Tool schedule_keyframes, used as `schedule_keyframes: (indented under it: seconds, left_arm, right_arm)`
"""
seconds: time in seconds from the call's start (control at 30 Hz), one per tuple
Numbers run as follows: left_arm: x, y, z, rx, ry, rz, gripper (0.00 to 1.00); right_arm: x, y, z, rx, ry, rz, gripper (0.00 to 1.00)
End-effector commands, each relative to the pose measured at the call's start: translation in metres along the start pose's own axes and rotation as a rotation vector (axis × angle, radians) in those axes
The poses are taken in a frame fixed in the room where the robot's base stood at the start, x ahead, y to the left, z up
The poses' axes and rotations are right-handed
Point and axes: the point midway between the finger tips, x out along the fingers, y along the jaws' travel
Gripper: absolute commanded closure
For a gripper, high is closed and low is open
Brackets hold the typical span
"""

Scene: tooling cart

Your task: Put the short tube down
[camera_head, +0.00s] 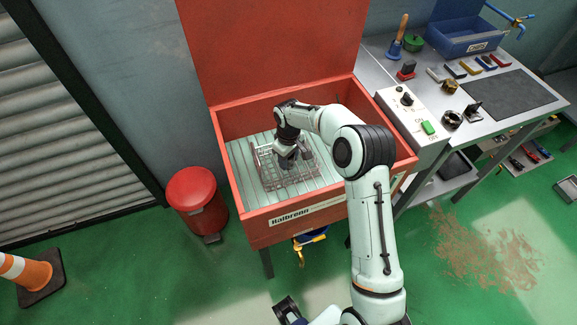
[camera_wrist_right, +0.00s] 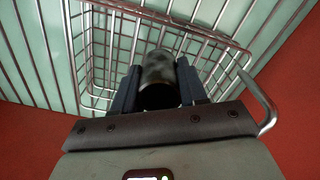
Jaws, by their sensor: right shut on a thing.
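My right gripper (camera_head: 288,160) reaches down into the red wash tub, over a wire basket (camera_head: 268,182). In the right wrist view the gripper (camera_wrist_right: 158,88) is shut on the short tube (camera_wrist_right: 158,70), a dark, glossy cylinder held between two dark blue fingers. The wire basket (camera_wrist_right: 86,62) lies beneath and around the tube in that view. I cannot tell whether the tube touches the basket's floor. In the head view the tube is not clearly made out. A dark part at the bottom edge looks like my left gripper (camera_head: 288,310); its fingers are unclear.
The red tub (camera_head: 235,185) has a slatted floor (camera_head: 240,160) and a raised lid (camera_head: 275,45) behind. A control box (camera_head: 412,115) and a workbench (camera_head: 480,85) with tools stand to the right. A red bin (camera_head: 197,195) stands to the left. Bare slats surround the basket.

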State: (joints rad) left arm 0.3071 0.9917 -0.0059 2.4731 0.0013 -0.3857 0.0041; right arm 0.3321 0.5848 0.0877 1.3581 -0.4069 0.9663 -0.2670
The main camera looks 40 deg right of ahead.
Motion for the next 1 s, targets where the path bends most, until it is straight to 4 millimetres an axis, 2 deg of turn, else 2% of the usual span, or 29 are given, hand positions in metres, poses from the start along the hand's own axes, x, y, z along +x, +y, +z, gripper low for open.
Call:
schedule_keyframes:
  seconds: [0.33,0.73,0.77,0.8,0.83,1.0]
  left_arm:
    - [0.002,-0.001,0.000,0.000,-0.001,0.000,0.57]
    - [0.004,-0.002,0.000,-0.001,-0.002,-0.001,0.57]
    - [0.004,-0.002,0.000,-0.001,-0.002,0.000,0.57]
    - [0.004,-0.001,0.000,0.000,-0.001,0.000,0.57]
    - [0.004,-0.001,0.000,-0.001,-0.001,0.000,0.57]
    - [0.004,-0.001,0.000,0.000,-0.001,0.000,0.57]
  right_arm:
    - [0.042,0.000,0.001,0.002,-0.002,-0.002,0.96]
    - [0.048,0.000,0.000,0.001,0.000,-0.001,0.96]
    - [0.047,0.000,0.001,0.001,-0.001,-0.001,0.48]
    - [0.047,0.000,0.001,0.001,-0.001,-0.001,0.35]
    - [0.047,0.000,0.001,0.001,-0.001,-0.001,0.32]
    - [0.046,0.000,0.001,0.001,-0.001,-0.001,0.32]
